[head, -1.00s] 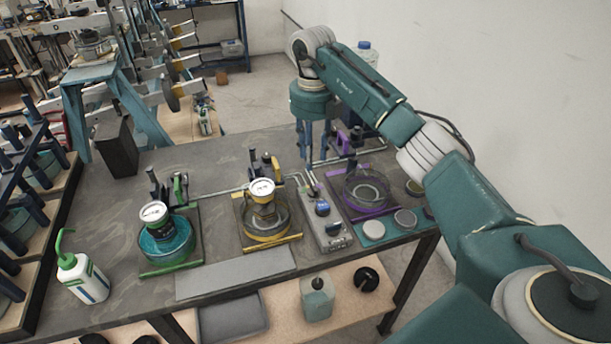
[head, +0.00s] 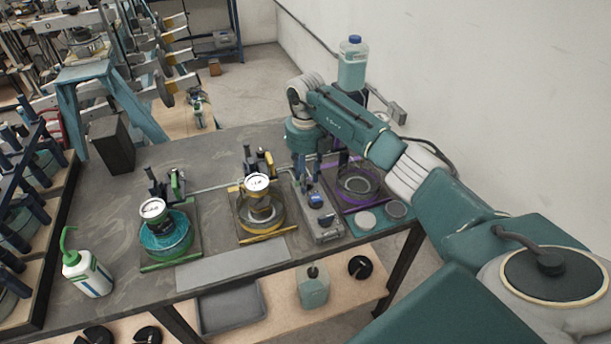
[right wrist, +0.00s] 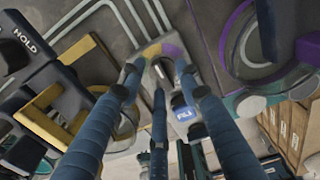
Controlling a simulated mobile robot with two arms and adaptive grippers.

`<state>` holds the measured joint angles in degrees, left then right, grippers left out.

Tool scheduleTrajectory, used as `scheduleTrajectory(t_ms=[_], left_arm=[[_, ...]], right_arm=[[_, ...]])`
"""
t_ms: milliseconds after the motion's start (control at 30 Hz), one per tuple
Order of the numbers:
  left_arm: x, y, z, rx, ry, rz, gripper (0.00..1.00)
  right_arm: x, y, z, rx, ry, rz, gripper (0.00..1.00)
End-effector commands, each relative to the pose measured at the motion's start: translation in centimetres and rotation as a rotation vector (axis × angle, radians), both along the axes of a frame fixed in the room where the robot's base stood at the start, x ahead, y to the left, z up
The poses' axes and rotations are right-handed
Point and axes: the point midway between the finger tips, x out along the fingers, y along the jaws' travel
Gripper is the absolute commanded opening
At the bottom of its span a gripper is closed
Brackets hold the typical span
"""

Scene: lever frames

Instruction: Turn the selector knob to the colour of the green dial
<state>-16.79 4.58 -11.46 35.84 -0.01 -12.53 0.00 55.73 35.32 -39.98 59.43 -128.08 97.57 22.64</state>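A grey control box (head: 322,228) with a blue display (head: 316,201) stands between the yellow and purple stations. In the right wrist view, a dark selector knob (right wrist: 160,70) shows on the box (right wrist: 155,50), near a purple mark; its exact pointing is unclear. My right gripper (head: 304,177) points down over the box's far end. Its blue fingers (right wrist: 159,78) are spread around the knob, with gaps; contact cannot be told. The green dial (head: 153,209) is a round white-faced gauge on the green-framed station at left. My left gripper is not in view.
The yellow dial (head: 256,183) stands left of the box, and a purple-framed station (head: 358,190) stands right of it. A squeeze bottle (head: 88,274) is at the table's left end. A grey mat (head: 232,264) lies along the front.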

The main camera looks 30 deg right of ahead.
Motion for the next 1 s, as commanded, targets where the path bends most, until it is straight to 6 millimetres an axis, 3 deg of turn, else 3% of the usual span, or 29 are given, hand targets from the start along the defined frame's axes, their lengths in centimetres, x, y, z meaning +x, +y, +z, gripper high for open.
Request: scheduleTrajectory(t_ms=[33, 133, 167, 567, 1000], left_arm=[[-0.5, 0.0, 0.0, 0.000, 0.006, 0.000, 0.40], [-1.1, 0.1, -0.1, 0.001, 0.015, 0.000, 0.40], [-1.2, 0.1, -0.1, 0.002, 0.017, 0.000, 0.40], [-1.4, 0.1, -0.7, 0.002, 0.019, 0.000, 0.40], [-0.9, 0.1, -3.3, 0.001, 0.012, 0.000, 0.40]], right_arm=[[0.0, 0.0, 0.0, 0.000, 0.000, 0.000, 0.21], [0.0, 0.0, 0.0, 0.000, 0.000, 0.000, 0.02], [0.0, 0.0, 0.0, 0.000, 0.000, 0.000, 0.00], [0.0, -0.1, 0.0, -0.001, -0.001, 0.047, 0.00], [-0.1, -0.2, -0.1, -0.003, -0.002, 0.373, 0.00]])
